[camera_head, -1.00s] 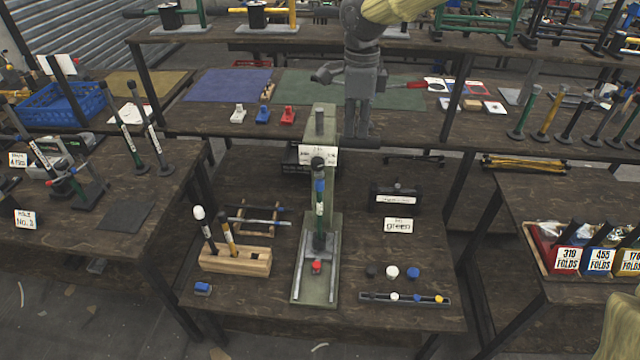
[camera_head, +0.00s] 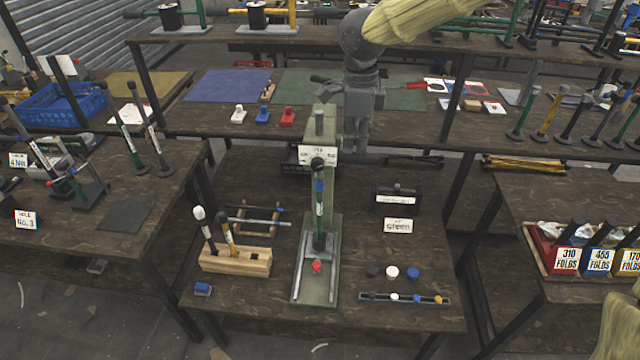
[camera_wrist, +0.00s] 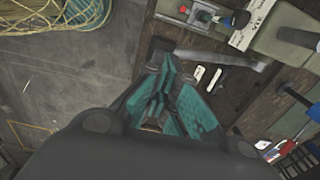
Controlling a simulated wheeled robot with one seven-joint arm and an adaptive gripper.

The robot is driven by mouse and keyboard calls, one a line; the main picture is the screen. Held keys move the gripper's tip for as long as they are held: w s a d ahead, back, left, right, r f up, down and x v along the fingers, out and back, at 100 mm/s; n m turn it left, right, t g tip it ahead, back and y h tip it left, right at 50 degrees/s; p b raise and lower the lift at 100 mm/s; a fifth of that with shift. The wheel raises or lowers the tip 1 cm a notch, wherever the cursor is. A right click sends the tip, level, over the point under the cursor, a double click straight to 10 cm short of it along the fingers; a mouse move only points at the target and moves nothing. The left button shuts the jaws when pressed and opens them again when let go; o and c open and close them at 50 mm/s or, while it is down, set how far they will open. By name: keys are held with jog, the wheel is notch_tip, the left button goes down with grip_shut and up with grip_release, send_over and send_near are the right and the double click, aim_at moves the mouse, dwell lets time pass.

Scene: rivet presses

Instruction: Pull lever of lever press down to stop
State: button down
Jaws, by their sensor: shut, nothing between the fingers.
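The lever press stands in the middle of the near table, with a green column and base (camera_head: 332,290), a white label (camera_head: 304,152) and a red piece (camera_head: 316,266) low between its rails.
A wooden block (camera_head: 235,261) with two upright handles stands left of the press. Right of it are a black box (camera_head: 395,200), a "green" card (camera_head: 398,226), small round pieces (camera_head: 392,272) and a narrow rail tray. A shelf (camera_head: 230,122) runs behind.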

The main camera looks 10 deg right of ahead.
aim_at(354, 157)
jog(key=shift+s+f, duration=0.15)
jog(key=shift+f, duration=0.15)
dwell(0.4)
jog(key=shift+s+a+f, duration=0.1)
jog(key=shift+s+f, duration=0.2)
jog(key=shift+f, duration=0.4)
jog(key=shift+s+a+f, duration=0.1)
jog(key=shift+s+f, duration=0.15)
jog(key=shift+f, duration=0.45)
jog(key=shift+s+f, duration=0.2)
jog(key=shift+f, duration=0.3)
jog(key=shift+s+a+f, duration=0.1)
jog(key=shift+s+f, duration=0.05)
jog(key=shift+f, duration=0.35)
jog(key=shift+s+a+f, duration=0.1)
jog(key=shift+s+f, duration=0.05)
jog(key=shift+f, duration=0.5)
jog(key=f, duration=0.3)
jog(key=shift+s, duration=0.4)
